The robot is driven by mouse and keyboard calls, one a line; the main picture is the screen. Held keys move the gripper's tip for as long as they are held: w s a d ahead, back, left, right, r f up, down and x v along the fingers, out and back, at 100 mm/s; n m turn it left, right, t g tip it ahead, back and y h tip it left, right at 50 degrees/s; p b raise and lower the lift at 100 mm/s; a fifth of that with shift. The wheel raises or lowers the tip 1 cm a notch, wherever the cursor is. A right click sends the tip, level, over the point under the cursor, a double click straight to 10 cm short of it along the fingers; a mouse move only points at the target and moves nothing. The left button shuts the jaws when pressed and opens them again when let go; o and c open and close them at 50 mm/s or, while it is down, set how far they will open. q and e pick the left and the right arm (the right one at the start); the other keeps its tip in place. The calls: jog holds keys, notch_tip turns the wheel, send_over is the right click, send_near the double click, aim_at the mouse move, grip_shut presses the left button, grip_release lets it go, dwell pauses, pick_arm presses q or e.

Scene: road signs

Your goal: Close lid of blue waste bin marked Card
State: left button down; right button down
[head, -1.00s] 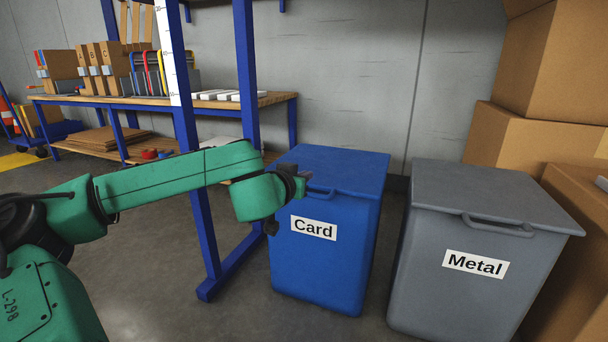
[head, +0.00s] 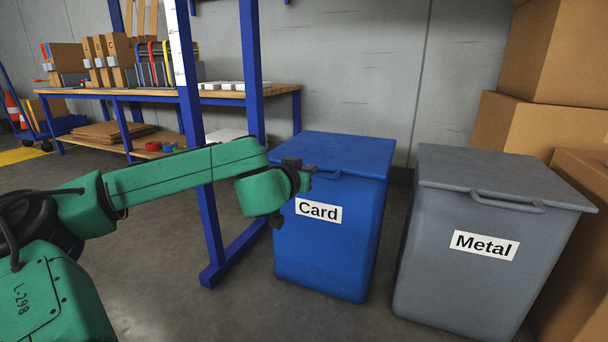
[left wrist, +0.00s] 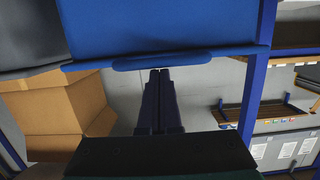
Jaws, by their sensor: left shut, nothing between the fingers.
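The blue bin marked Card (head: 335,245) stands upright on the floor. Its lid (head: 340,152) lies flat across the top in the head view, with no visible gap at the rim. My left gripper (head: 310,169) is at the lid's front edge by the handle, partly hidden by its own wrist. In the left wrist view, the shut, empty fingers (left wrist: 160,72) point at the lid handle (left wrist: 162,61). They overlap its edge there; I cannot tell whether they touch. My right gripper is out of view.
A grey bin marked Metal (head: 480,240) stands close on the right. Cardboard boxes (head: 550,130) are stacked behind it. A blue-legged workbench (head: 225,97) with a shelf is at the left. Grey floor lies open in front of the bins.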

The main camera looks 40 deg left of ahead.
pick_arm(q)
jog(key=s+d+f+p, duration=0.1)
jog(key=s+d+p, duration=0.1)
jog(key=s, duration=0.7)
jog(key=shift+d, duration=0.55)
jog(key=shift+f, duration=0.1)
